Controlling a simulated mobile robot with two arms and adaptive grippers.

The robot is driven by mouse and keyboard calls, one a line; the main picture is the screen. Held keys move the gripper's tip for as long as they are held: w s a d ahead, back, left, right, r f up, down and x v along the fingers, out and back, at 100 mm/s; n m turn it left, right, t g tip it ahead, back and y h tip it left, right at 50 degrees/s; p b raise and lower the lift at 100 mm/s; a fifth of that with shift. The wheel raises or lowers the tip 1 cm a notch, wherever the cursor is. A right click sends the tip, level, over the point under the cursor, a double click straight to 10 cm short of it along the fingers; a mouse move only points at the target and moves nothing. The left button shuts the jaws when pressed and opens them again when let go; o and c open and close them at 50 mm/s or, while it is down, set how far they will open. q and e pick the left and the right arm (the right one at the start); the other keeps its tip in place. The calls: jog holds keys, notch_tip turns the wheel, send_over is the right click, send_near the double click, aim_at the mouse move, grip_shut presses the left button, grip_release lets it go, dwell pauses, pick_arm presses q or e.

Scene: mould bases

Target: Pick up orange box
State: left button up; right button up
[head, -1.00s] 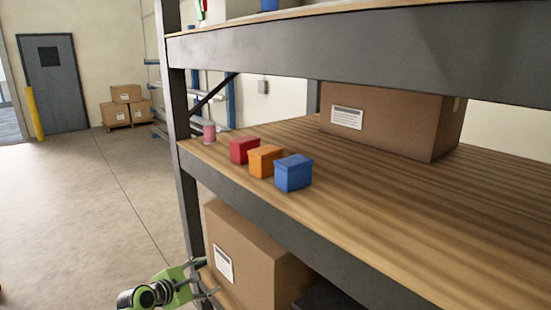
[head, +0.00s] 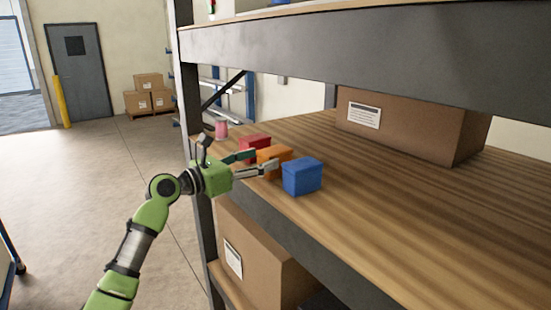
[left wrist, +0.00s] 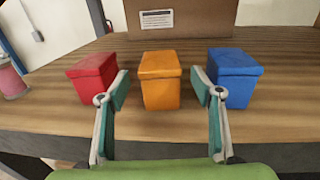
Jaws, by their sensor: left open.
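The orange box (head: 274,154) stands on the wooden shelf between a red box (head: 254,142) and a blue box (head: 302,176). My left gripper (head: 264,162) is open at the shelf's front edge, its fingers pointing at the orange box and partly covering it. In the left wrist view the orange box (left wrist: 160,80) sits centred between the open fingertips (left wrist: 160,92), slightly beyond them. The red box (left wrist: 93,78) is just left of the left finger and the blue box (left wrist: 233,76) is just right of the right finger. My right gripper is not in view.
A pink cylinder (head: 221,129) stands at the shelf's left end. A large cardboard box (head: 410,125) stands farther back on the shelf. A grey upper shelf beam (head: 360,60) runs overhead. The right part of the shelf is clear.

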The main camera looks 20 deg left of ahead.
aim_at(275, 155)
pick_arm(q)
jog(key=shift+w+d, duration=0.3)
jog(key=shift+w, duration=0.1)
jog(key=p+x, duration=0.2)
jog(key=x, duration=0.2)
jog(key=shift+w+d+f, duration=0.1)
jog(key=shift+w+f, duration=0.05)
jog(key=shift+w, duration=0.05)
jog(key=shift+w+d+f, duration=0.15)
jog(key=shift+w, duration=0.1)
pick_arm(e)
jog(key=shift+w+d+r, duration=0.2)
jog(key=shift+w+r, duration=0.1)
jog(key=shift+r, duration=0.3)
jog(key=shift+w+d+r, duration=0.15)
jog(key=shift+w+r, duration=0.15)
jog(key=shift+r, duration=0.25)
pick_arm(q)
jog(key=shift+s, duration=0.1)
jog(key=shift+c, duration=0.4)
jog(key=c, duration=1.3)
jog(key=shift+c, duration=0.5)
